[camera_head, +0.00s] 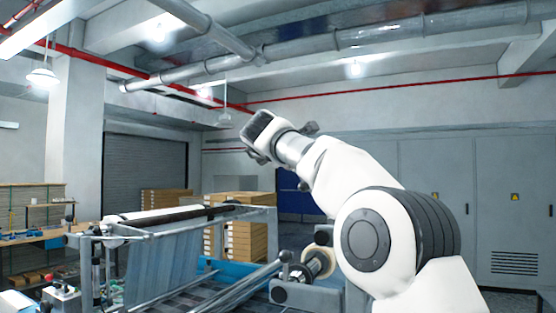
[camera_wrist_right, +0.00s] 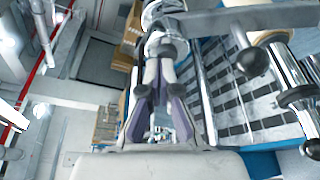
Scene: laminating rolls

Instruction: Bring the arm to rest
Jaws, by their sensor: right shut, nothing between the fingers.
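My right arm rises from the lower right of the head view. It is bent, with its wrist and right gripper (camera_head: 262,133) high near the middle, in the air above and beyond the laminating machine. The fingertips are hard to make out there. In the right wrist view the right gripper (camera_wrist_right: 161,62) has its fingers closed together at the tips, with nothing visible between them. My left gripper is in neither view.
The laminating machine (camera_head: 165,262) with its film sheet stands at lower left. A roll (camera_head: 318,264) sits on a shaft beside my arm. Stacked cartons (camera_head: 243,240) stand behind, grey cabinets (camera_head: 432,165) at right. The air around the raised gripper looks clear.

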